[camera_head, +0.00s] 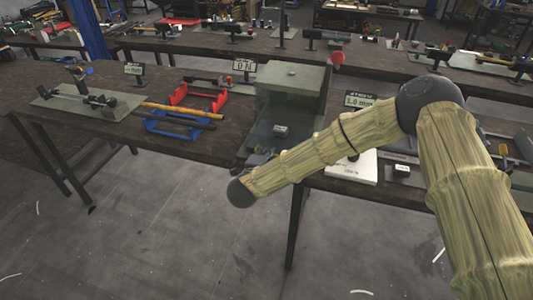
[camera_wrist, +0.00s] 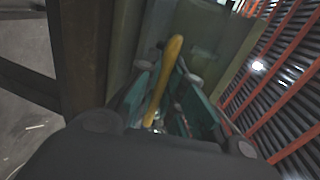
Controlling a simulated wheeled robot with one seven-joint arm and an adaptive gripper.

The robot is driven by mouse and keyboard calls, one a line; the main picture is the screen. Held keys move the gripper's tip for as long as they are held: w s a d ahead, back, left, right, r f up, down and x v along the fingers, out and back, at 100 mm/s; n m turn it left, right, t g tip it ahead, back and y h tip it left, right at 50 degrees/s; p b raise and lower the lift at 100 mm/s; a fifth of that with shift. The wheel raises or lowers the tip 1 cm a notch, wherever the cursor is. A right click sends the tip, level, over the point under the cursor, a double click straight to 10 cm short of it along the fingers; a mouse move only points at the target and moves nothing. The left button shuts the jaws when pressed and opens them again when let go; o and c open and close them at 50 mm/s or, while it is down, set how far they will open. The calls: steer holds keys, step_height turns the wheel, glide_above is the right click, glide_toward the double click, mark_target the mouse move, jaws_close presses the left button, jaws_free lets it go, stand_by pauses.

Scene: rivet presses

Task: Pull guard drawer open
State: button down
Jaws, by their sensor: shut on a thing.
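The press stand with its clear greenish guard (camera_head: 290,120) stands at the table's front edge in the head view. In the wrist view the greenish guard panel (camera_wrist: 212,32) fills the upper middle. A yellow bar-like handle (camera_wrist: 173,50) stands out in front of it. My gripper (camera_wrist: 168,80) has its fingers on both sides of this handle and is shut on it. In the head view my gripper is mostly hidden behind my sleeved forearm, low at the guard's front. How far the guard drawer is out cannot be told.
A red rack (camera_head: 200,93) and a blue rack (camera_head: 172,124) with rods lie left of the guard. A white sheet or box (camera_head: 352,168) lies to its right, by a "1.0 mm" sign (camera_head: 359,99). The floor (camera_head: 180,230) in front is clear.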

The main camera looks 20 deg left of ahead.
steer(key=shift+a, duration=0.1)
steer(key=c, duration=1.8)
jaws_free()
steer(key=v, duration=1.2)
